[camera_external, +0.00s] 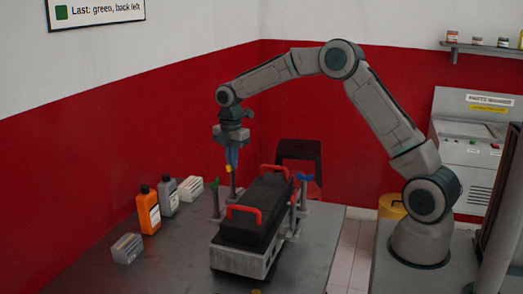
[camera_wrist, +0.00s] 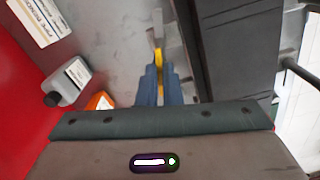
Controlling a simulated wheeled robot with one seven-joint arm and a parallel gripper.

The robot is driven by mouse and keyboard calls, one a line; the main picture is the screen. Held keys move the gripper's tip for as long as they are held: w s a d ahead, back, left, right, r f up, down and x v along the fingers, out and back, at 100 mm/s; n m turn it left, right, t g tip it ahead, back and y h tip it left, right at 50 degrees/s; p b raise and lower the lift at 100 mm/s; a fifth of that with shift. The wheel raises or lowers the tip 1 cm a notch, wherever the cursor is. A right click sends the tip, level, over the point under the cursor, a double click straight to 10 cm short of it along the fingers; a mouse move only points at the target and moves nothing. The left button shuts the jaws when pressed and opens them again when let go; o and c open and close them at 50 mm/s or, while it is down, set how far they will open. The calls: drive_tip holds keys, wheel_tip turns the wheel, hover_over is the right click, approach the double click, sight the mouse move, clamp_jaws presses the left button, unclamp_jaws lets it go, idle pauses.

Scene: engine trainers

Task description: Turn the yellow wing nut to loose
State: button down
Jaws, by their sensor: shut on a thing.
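The yellow wing nut (camera_external: 229,169) sits at the top of a post beside the black cover with red handles (camera_external: 262,208). My gripper (camera_external: 231,165) points straight down over that post, its blue fingers closed on the wing nut. In the wrist view the yellow wing nut (camera_wrist: 158,62) shows as a thin strip between the fingertips of my gripper (camera_wrist: 159,75). The fingers hide part of it. A green wing nut (camera_external: 214,184) and a blue wing nut (camera_external: 304,178) stand on other posts around the cover.
An orange bottle (camera_external: 148,210), a grey bottle (camera_external: 167,195), a white box (camera_external: 190,188) and a small grey box (camera_external: 127,248) stand on the table left of the engine block (camera_external: 238,262). A wall sign (camera_external: 97,10) reads "Last: green, back left".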

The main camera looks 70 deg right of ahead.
drive_tip(key=shift+r+n, duration=0.1)
drive_tip(key=shift+n, duration=1.2)
drive_tip(key=c, duration=1.6)
unclamp_jaws()
wheel_tip(320, 180, up, 14)
drive_tip(key=b, duration=0.1)
